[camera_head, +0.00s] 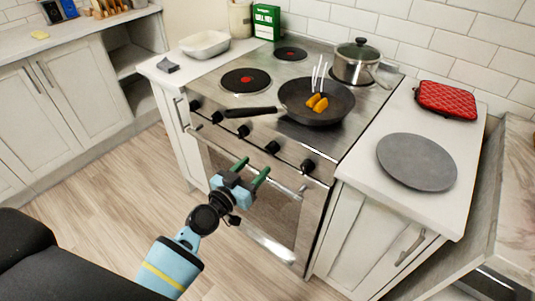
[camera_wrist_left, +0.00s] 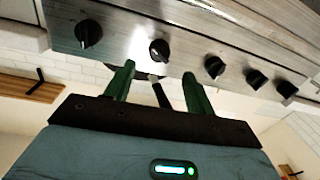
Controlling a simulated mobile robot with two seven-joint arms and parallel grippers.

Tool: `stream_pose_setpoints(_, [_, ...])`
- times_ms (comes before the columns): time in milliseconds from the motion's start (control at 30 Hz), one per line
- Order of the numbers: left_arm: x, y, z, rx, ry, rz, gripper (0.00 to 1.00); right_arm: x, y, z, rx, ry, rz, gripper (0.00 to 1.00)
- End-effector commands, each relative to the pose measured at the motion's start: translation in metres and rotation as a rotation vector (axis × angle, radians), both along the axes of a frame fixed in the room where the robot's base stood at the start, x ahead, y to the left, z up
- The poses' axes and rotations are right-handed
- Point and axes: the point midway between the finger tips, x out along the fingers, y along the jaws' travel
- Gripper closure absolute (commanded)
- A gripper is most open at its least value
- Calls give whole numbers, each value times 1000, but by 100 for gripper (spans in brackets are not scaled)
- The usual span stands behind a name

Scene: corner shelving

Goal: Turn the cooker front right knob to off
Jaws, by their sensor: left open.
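The cooker (camera_head: 270,72) has a steel front panel with a row of several black knobs. The rightmost knob (camera_head: 308,165) also shows at the left of the left wrist view (camera_wrist_left: 89,33). The second knob from the right (camera_head: 272,147) seems to be the one beyond my fingers in the wrist view (camera_wrist_left: 159,49), with a bright glint on it. No marking shows which knob is the front right one, and the dial settings are too small to read. My left gripper (camera_head: 251,170) is open and empty, in front of and apart from the panel. My right gripper is not in view.
A frying pan (camera_head: 296,88) with orange pieces sits on the front right burner, its handle pointing left above the knobs. A lidded pot (camera_head: 356,66) stands behind it. The oven handle (camera_head: 280,184) runs below the knobs. A grey round board (camera_head: 417,162) lies on the right counter.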

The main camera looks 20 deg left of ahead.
Motion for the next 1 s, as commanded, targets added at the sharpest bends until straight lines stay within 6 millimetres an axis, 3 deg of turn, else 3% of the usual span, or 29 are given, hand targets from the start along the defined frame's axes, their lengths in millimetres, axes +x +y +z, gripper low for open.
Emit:
stream_pose_setpoints(300, [44,-14,0,-2,0,-1,45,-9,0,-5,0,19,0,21])
stream_pose_setpoints(500, [62,-19,-1,-2,1,-1,45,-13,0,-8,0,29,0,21])
stream_pose_setpoints(867, [68,-21,0,0,1,-1,45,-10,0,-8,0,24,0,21])
stream_pose_setpoints(1000, [68,-21,0,0,1,-1,60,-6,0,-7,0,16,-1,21])
